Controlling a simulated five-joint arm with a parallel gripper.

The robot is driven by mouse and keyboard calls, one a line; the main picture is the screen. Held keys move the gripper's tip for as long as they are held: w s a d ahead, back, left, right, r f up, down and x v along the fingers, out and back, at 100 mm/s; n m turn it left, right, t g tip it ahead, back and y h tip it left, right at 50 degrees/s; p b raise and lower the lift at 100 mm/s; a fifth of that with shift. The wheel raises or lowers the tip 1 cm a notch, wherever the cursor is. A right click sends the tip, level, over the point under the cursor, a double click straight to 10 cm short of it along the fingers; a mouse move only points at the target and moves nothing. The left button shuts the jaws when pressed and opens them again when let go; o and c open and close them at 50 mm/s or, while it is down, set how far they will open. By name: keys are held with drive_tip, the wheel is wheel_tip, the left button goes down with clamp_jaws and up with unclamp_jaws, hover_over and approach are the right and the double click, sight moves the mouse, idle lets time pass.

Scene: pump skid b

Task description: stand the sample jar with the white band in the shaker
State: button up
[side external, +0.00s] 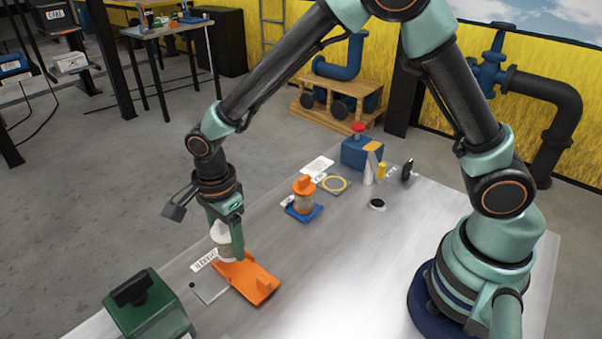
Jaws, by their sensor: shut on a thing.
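My gripper (230,243) is shut on a whitish jar (222,234), which looks close to upright; a finger hides part of it. The jar is at the far left end of an orange holder (259,285), which looks like the shaker. I cannot tell whether the jar's base touches the holder or hangs just above it. A white label with dark letters (203,260) lies beside the holder, too small to read surely. Another jar with an orange top (304,187) stands on a blue base (303,213) farther back.
A green box with a black handle (150,310) stands at the front left. A blue box with a red knob (362,152), small bottles (368,173), a yellow-ringed plate (335,184) and a dark round piece (377,204) are farther back. The table's middle (345,255) is clear.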

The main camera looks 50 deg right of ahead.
sight(230, 250)
drive_tip(key=shift+f, duration=1.4)
drive_tip(key=shift+f, duration=0.1)
drive_tip(key=o, duration=1.5)
drive_tip(key=shift+c, duration=0.2)
